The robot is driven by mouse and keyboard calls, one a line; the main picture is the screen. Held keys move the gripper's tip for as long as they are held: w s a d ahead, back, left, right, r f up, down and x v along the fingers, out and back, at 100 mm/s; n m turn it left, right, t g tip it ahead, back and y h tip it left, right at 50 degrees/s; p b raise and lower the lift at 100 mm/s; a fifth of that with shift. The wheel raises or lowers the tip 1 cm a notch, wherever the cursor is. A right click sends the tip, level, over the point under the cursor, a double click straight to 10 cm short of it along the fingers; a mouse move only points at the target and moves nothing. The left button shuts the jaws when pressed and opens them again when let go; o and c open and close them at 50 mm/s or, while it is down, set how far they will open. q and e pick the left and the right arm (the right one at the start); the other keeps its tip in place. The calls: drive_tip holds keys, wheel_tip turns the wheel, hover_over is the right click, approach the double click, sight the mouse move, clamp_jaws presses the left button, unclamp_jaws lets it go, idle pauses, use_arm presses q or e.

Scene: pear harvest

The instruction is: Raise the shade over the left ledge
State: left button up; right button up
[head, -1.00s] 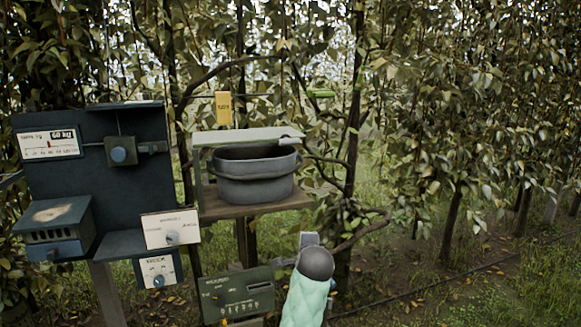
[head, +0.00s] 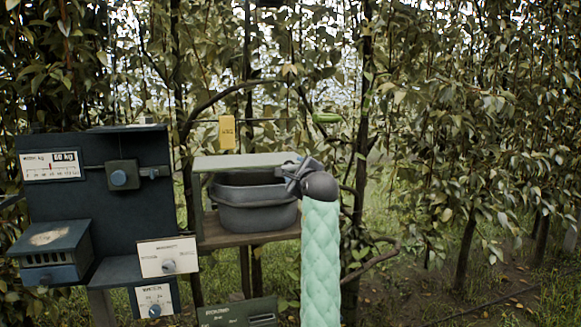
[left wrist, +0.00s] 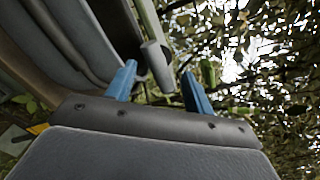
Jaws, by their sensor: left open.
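The shade (head: 238,162) is a flat pale green panel lying low over the ledge (head: 222,239). A dark grey tub (head: 255,216) stands on the ledge, its upper part partly hidden by the shade. My left gripper (head: 291,172) is at the shade's right end and hides that end. In the left wrist view, a grey round knob (left wrist: 157,66) at the end of the pale green shade edge (left wrist: 148,19) shows between the two blue fingertips (left wrist: 160,85). The fingers are apart, with gaps visible beside the knob. My right gripper is not in view.
A dark panel with a scale (head: 51,166) and a slider knob (head: 119,177) stands at the left, with a vented box (head: 52,250) below. A yellow tag (head: 227,132) and green cylinder (head: 326,118) hang behind the shade. Branches crowd the back; open grass lies right.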

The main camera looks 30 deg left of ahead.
sight(290, 163)
use_arm(q)
drive_tip(key=p+x, duration=0.1)
drive_tip(key=x, duration=0.4)
drive_tip(key=shift+w+a, duration=0.45)
drive_tip(key=shift+a, duration=0.1)
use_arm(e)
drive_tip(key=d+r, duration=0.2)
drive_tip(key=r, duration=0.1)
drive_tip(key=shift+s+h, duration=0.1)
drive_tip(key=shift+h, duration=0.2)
